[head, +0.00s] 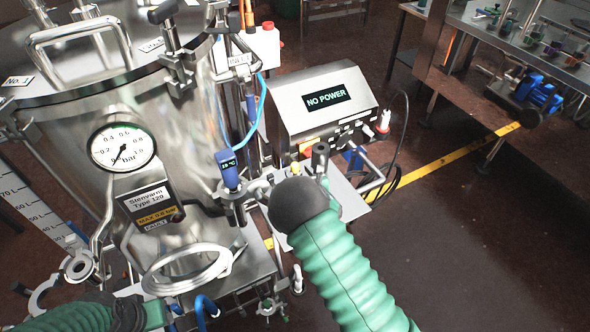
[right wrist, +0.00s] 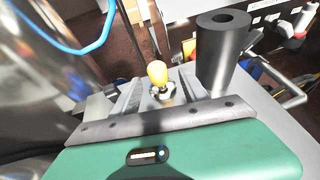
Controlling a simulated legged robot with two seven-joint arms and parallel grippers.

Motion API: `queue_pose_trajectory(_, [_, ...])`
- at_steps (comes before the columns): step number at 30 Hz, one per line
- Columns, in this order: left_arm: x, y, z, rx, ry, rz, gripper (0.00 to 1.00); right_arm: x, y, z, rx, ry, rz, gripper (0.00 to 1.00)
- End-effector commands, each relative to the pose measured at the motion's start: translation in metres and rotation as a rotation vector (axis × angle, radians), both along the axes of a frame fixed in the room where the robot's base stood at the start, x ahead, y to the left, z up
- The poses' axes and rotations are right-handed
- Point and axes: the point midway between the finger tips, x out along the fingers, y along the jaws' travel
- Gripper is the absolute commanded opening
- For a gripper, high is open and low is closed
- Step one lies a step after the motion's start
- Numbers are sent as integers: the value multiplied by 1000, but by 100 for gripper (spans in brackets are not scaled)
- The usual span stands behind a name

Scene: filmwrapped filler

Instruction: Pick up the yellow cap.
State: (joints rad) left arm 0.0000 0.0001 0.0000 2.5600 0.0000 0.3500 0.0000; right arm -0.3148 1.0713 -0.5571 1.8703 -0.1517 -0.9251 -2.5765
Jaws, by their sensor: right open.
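The yellow cap (right wrist: 157,72) is a small rounded knob on a metal fitting in the right wrist view. In the head view a small yellow spot (head: 295,167), likely the same cap, shows just past my right wrist. My right gripper (right wrist: 158,88) is open, its two grey fingers to the left and right of the cap's line. I cannot tell whether they touch the fitting. In the head view my dark wrist and green sleeve hide the right fingers. My left arm enters at the bottom left; its green end (head: 154,315) shows, but no fingers.
A black cylinder (right wrist: 222,55) stands close right of the cap. The steel tank (head: 170,110) with its gauge is on the left, a blue hose (head: 262,105) beside it. A control box (head: 325,100) reading NO POWER stands behind.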

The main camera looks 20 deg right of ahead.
Motion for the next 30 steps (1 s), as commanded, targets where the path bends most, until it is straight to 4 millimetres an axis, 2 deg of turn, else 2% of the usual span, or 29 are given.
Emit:
queue_pose_trajectory(1, [0,0,7,0,0,0,40,9,0,1,0,-1,-1,52])
queue_pose_trajectory(3, [0,0,8,0,0,0,40,21,-1,-6,0,-1,-2,52])
queue_pose_trajectory(6, [0,0,8,0,0,0,40,30,-1,-11,1,0,-1,52])
queue_pose_trajectory(13, [0,0,7,0,0,0,40,31,0,-11,0,-1,-1,51])
queue_pose_trajectory(24, [0,0,7,0,0,0,40,31,0,-12,0,0,-1,3])
queue_pose_trajectory(25, [0,0,7,0,0,0,40,31,0,-12,0,0,-1,0])
queue_pose_trajectory(30, [0,0,7,0,0,0,40,31,0,-11,0,0,-1,0])
